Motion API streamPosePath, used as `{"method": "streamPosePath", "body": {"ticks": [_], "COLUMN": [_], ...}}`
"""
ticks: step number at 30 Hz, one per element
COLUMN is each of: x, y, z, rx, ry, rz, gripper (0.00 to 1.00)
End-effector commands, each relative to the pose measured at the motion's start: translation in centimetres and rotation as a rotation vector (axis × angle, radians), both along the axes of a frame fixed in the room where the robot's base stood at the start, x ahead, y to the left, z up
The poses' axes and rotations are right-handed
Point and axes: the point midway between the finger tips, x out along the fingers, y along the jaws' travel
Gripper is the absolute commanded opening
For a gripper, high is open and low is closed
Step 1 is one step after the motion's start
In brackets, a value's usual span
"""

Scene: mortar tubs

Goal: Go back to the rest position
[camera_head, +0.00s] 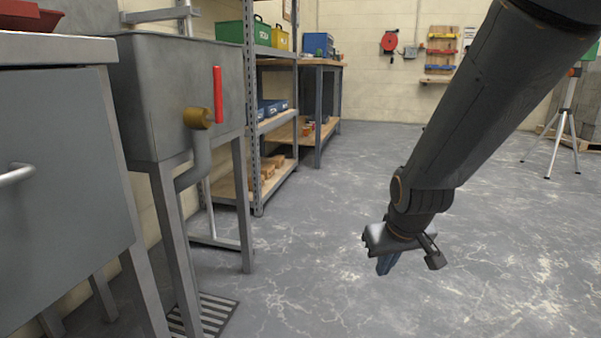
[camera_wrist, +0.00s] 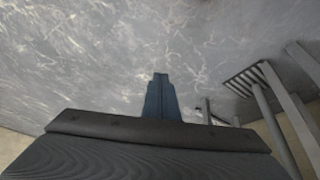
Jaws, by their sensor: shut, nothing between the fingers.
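My gripper (camera_head: 385,264) hangs at the end of my dark arm, right of the middle in the head view. It points down above the grey floor (camera_head: 330,285) and touches nothing. In the wrist view my gripper (camera_wrist: 160,80) shows as two blue-grey fingers pressed together, with bare floor beyond them. The gripper is shut and empty.
A metal sink (camera_head: 170,90) on legs and a grey cabinet (camera_head: 60,190) stand at the left. Behind are a shelf rack (camera_head: 250,120) and a workbench (camera_head: 318,62). A tripod (camera_head: 565,125) stands at the far right. The floor around my gripper is clear.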

Motion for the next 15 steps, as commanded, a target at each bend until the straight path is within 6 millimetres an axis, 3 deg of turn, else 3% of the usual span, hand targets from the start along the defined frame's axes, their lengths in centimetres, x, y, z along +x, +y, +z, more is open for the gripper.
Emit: {"method": "streamPosePath", "body": {"ticks": [3, 10, 15], "x": [-4.0, -10.6, -11.7], "y": [-0.5, -1.1, 2.4], "z": [-1.0, -2.5, 0.7], "rx": [0.021, 0.052, 0.055], "ry": [0.074, 0.199, 0.212], "rz": [-0.064, -0.175, -0.099], "gripper": [0.00, 0.00, 0.00]}}
